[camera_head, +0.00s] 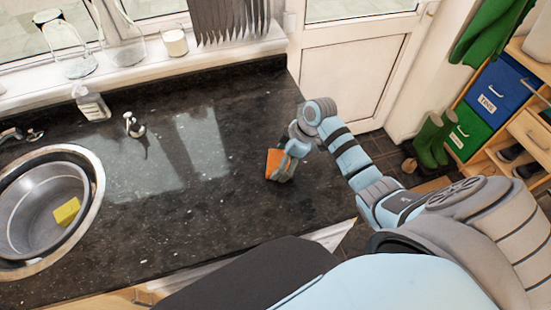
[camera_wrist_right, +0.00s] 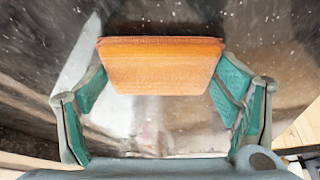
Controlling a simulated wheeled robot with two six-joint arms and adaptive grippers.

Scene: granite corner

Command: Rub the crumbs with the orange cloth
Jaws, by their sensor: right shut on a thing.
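The orange cloth (camera_head: 274,162) shows as a flat, folded pad at the right end of the dark counter. My right gripper (camera_head: 281,176) is shut on it, low over the counter. In the right wrist view the cloth (camera_wrist_right: 162,68) spans the space between the two teal fingers of the right gripper (camera_wrist_right: 160,98). I cannot tell whether the cloth touches the counter. Crumbs cannot be told apart from the pale flecks of the granite. My left gripper is not in view.
The speckled granite counter (camera_head: 190,220) is mostly clear. At left is a round steel sink (camera_head: 35,205) with a yellow sponge (camera_head: 67,211). Glassware and a white candle (camera_head: 174,42) stand on the sill.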

